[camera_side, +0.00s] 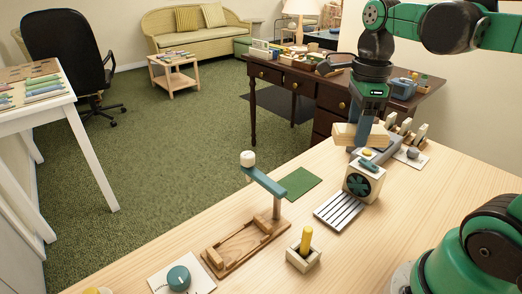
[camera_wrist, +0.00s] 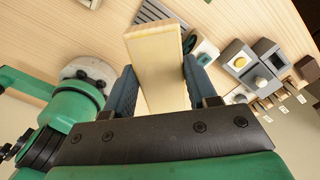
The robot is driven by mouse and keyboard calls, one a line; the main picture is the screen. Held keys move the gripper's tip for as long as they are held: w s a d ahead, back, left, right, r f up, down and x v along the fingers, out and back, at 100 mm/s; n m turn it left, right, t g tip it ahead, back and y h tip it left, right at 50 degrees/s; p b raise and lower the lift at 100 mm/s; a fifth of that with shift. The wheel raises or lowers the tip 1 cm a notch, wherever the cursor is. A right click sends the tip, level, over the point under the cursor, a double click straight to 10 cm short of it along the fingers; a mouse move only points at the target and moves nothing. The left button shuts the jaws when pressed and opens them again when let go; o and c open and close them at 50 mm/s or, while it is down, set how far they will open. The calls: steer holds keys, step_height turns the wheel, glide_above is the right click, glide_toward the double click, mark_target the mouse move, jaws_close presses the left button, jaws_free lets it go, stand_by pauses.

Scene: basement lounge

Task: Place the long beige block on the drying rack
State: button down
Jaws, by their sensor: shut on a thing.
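My gripper (camera_side: 364,129) is shut on the long beige block (camera_side: 345,134), which it holds in the air above the back right part of the wooden table. In the wrist view the block (camera_wrist: 155,48) sits between the two dark blue fingers of my gripper (camera_wrist: 158,85) and points away from the palm. The drying rack (camera_side: 340,211), a flat slatted grey piece, lies on the table in front of and below the block. It appears empty. In the wrist view part of the rack (camera_wrist: 160,12) shows beyond the block's far end.
A cream box with a dark green fan (camera_side: 360,184) stands right beside the rack, under the block. A green mat (camera_side: 301,184) and a wooden stand with a teal arm (camera_side: 268,184) are to the left. A small box with a yellow peg (camera_side: 304,258) stands in front.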

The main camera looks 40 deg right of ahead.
mark_target(336, 208)
step_height(336, 208, down, 17)
steer(key=shift+r, duration=0.2)
stand_by(0.5)
steer(key=shift+f, duration=0.15)
steer(key=shift+c, duration=1.3)
jaws_free()
